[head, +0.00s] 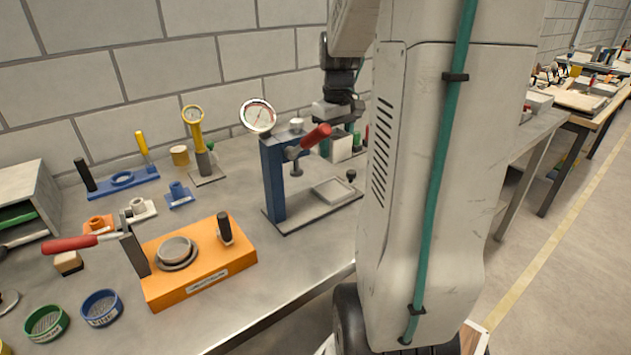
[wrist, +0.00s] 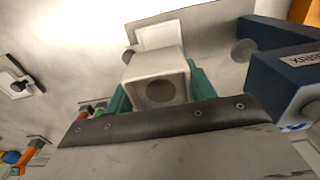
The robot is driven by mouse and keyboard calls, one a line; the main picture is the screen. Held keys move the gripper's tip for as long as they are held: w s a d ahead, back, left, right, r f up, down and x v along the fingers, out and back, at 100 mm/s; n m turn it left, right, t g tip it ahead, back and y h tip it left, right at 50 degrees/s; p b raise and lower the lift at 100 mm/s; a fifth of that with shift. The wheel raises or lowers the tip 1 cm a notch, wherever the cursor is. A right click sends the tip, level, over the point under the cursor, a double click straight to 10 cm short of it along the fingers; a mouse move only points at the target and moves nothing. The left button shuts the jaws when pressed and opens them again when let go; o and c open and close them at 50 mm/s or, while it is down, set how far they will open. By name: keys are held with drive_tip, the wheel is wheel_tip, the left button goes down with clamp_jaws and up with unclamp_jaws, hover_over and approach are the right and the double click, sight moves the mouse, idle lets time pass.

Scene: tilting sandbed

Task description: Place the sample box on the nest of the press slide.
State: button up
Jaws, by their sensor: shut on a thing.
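The sample box (wrist: 152,66) is a pale open box with a round dark hollow, seen in the wrist view between my green fingers. My gripper (wrist: 160,88) is shut on it. In the head view the pale box (head: 341,149) hangs beyond the press slide, partly behind the press handle and beside my arm. The nest (head: 333,189) is a shallow, pale, rimmed square on the slide plate at the foot of the blue press (head: 273,178); it looks empty. In the wrist view a pale square plate behind the box is partly covered by it.
The press's red handle (head: 316,136) and round gauge (head: 258,116) stand left of the box. An orange fixture (head: 200,264) with a red lever sits at the front left. Blue and green rings lie near it. The bench between fixture and press is clear.

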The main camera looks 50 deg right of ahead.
drive_tip(key=f, duration=0.5)
drive_tip(key=shift+w+a+f, duration=0.1)
drive_tip(key=shift+w+f, duration=0.05)
drive_tip(key=shift+w, duration=0.15)
wheel_tip(320, 180, down, 4)
drive_tip(key=shift+f, duration=0.2)
drive_tip(key=shift+s+f, duration=0.1)
drive_tip(key=shift+c, duration=0.6)
drive_tip(key=o, duration=1.1)
drive_tip(key=shift+c, duration=0.2)
wheel_tip(320, 180, up, 12)
